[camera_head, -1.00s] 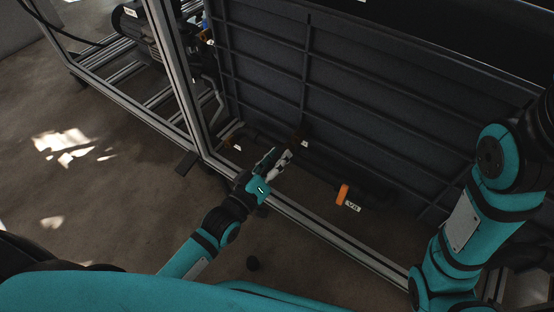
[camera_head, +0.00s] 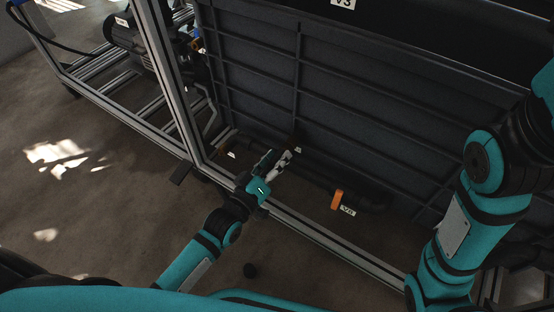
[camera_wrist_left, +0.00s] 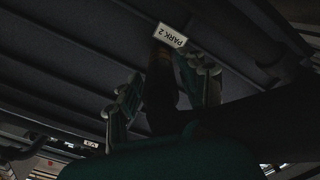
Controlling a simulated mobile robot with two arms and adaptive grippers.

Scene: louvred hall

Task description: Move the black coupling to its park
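My left gripper (camera_head: 277,160) is low in front of the dark ribbed panel in the head view. In the left wrist view its two fingers (camera_wrist_left: 170,88) stand on either side of a dark cylindrical piece, which looks like the black coupling (camera_wrist_left: 160,100). The fingers look closed against its sides, though the picture is very dark. A brownish band shows near its far end, just below the white label "PARK 2" (camera_wrist_left: 171,35). I cannot tell whether the coupling touches a fitting there. My right arm is at the right of the head view, its gripper out of frame.
A motor (camera_head: 132,35) stands inside the frame at upper left. The floor at left is open.

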